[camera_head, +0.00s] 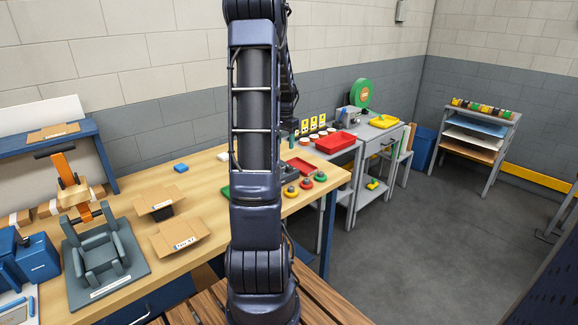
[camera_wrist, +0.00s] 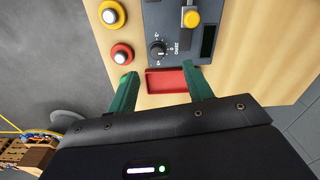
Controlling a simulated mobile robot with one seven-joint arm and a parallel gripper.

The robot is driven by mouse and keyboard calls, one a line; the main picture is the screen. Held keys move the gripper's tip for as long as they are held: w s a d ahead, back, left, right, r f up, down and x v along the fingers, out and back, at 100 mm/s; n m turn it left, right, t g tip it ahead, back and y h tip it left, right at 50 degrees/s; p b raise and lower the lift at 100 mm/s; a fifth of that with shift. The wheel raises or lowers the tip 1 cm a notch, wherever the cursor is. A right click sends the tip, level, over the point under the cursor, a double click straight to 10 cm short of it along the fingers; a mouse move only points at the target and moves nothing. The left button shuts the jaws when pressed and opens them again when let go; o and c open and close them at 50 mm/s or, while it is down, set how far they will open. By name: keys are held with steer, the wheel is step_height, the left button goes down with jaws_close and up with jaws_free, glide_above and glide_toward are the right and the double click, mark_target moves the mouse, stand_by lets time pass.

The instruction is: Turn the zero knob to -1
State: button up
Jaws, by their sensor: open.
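The zero knob (camera_wrist: 157,49) is a small round black dial on a dark grey panel (camera_wrist: 163,22) in the wrist view. White scale marks and a white label are beside it; its exact setting is too small to read. My gripper (camera_wrist: 158,71) is open, with its two green fingers apart and nothing between their tips. In the image the knob is just beyond the fingertips, roughly midway between them, and they appear not to touch it. In the head view my arm hides the knob and the gripper.
A shallow red tray (camera_wrist: 166,81) lies between the fingers in the wrist view. A yellow knob (camera_wrist: 191,18) is on the same panel. A yellow-ringed button (camera_wrist: 111,14) and a red-ringed button (camera_wrist: 121,54) are to the left. The wooden bench (camera_head: 205,174) holds cardboard boxes (camera_head: 178,238).

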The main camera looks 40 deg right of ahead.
mark_target(289, 166)
steer(key=f, duration=0.4)
steer(key=d+f, duration=0.1)
steer(key=f, duration=0.7)
steer(key=shift+s+d, duration=0.25)
steer(key=shift+d, duration=0.1)
steer(key=c, duration=1)
steer(key=shift+n, duration=2.6)
